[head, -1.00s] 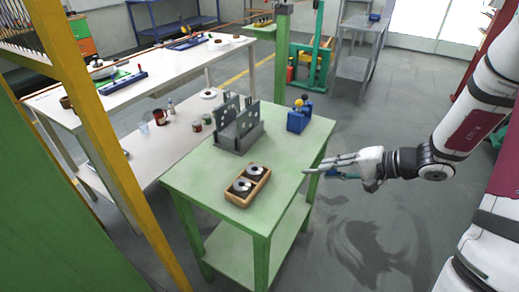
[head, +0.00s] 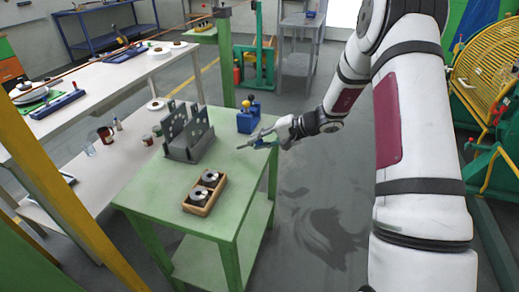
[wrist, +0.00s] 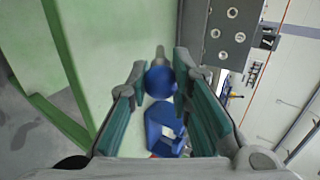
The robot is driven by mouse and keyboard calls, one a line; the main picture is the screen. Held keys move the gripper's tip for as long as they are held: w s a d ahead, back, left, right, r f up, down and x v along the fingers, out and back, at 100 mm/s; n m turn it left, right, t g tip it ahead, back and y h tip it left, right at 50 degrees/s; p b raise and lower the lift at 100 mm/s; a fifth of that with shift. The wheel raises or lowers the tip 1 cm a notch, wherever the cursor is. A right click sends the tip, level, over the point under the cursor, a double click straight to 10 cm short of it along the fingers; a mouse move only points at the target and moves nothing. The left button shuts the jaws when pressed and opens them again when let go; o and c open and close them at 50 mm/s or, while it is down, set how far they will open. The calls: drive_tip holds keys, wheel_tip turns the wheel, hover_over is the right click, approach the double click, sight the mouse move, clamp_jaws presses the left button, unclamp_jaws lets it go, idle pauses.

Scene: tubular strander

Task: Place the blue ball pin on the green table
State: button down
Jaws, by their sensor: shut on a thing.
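The blue ball pin (wrist: 160,82) is in the wrist view, a blue ball with a short grey shank, held between my gripper's fingers (wrist: 160,88). The table's green top (wrist: 120,40) also shows in the wrist view, beyond the pin. I cannot tell the exact height of the pin above it.
A blue block (head: 247,122) with a yellow and a dark ball stands at the table's back right, close to my gripper. A grey plate fixture (head: 188,135) stands left of it. A wooden tray with dark discs (head: 204,194) is in front. The table's front left is bare.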

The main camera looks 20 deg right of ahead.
drive_tip(key=shift+f, duration=1.6)
drive_tip(key=shift+f, duration=0.15)
drive_tip(key=c, duration=1.5)
unclamp_jaws()
drive_tip(key=shift+o, duration=0.2)
drive_tip(key=shift+r, duration=0.2)
drive_tip(key=v, duration=1.2)
